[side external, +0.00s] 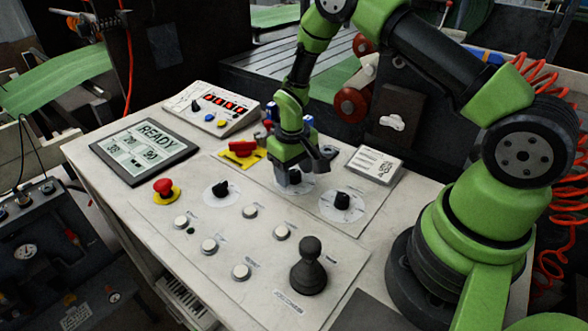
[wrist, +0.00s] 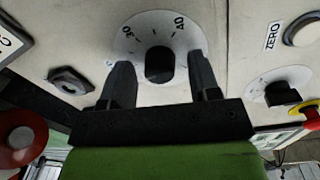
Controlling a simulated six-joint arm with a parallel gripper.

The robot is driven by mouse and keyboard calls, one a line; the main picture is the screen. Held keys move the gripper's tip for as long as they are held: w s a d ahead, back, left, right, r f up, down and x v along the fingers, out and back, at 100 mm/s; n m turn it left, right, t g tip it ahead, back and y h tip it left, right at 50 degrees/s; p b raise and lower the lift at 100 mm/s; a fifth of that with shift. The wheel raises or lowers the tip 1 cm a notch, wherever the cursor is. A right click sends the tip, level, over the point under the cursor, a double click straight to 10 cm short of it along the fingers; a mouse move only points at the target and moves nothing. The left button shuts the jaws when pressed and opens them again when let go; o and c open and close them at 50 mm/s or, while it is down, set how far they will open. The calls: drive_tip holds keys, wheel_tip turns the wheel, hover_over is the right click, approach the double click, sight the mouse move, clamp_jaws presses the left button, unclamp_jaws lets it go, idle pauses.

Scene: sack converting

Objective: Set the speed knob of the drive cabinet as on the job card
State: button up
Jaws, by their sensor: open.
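In the wrist view a black knob (wrist: 159,64) stands on a round white dial (wrist: 135,40) with printed numbers, 40 among them. My gripper (wrist: 160,78) is open, with one dark finger on each side of this knob. I cannot tell whether the fingers touch it, and the knob's pointer mark is not clear. In the side external view my gripper (side external: 300,168) is low over the panel, and its fingers partly hide the dial (side external: 306,184) under it. A white printed card (side external: 375,164) lies to the right; its print is too small to read.
Another black knob (side external: 342,201) on a white dial is close at the right, and a smaller one (side external: 220,188) at the left. A red mushroom button (side external: 163,187), several white push buttons and a black upright handle (side external: 309,266) stand on the panel. A display (side external: 143,150) reads READY.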

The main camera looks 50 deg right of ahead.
drive_tip(key=c, duration=0.9)
drive_tip(key=shift+m, duration=0.3)
drive_tip(key=shift+m, duration=3)
drive_tip(key=o, duration=0.9)
